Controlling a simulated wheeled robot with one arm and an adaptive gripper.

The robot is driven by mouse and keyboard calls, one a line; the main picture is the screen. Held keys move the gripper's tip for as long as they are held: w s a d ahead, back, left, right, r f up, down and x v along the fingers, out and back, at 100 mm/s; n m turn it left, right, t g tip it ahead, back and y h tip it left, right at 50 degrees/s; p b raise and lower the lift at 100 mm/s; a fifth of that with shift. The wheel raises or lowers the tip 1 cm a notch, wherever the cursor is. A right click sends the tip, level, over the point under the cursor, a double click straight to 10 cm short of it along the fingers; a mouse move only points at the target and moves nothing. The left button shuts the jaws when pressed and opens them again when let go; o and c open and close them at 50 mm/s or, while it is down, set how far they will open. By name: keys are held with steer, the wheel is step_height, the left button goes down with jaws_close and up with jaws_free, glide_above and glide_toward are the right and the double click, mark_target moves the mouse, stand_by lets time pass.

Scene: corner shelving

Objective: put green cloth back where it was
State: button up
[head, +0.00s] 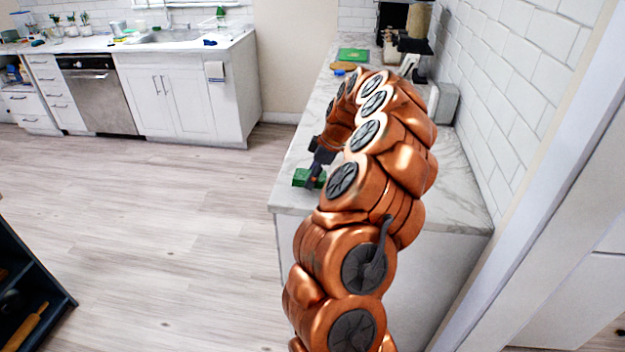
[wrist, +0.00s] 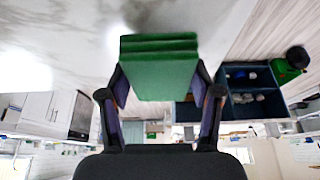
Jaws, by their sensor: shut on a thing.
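The green cloth (head: 309,178) is a folded, layered block near the front left corner of the marble counter (head: 290,193). It also shows in the wrist view (wrist: 160,68), between the fingers of my gripper (wrist: 160,98). In the head view my gripper (head: 314,180) points down at the cloth, and my copper arm hides part of the counter. The gripper is shut on the cloth. I cannot tell whether the cloth touches the counter.
A green board (head: 353,55) lies farther back on the counter, near a wooden board (head: 343,67). A grey box (head: 446,103) stands by the tiled wall. A sink counter (head: 185,47) is across the room. A dark shelf (head: 30,290) stands lower left; the floor between is clear.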

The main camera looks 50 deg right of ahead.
step_height(320, 180, down, 2)
steer(key=shift+f+p, duration=0.1)
steer(key=shift+p, duration=0.35)
steer(key=shift+s+f+b, duration=0.15)
steer(key=shift+f+b, duration=0.4)
steer(key=shift+b, duration=0.25)
steer(key=o, duration=1)
steer(key=shift+r, duration=0.1)
steer(key=shift+d+r+p, duration=0.1)
steer(key=shift+r+p, duration=0.55)
steer(key=shift+p, duration=0.05)
steer(key=b+v, duration=0.3)
steer(key=v, duration=0.8)
steer(key=shift+r, duration=0.25)
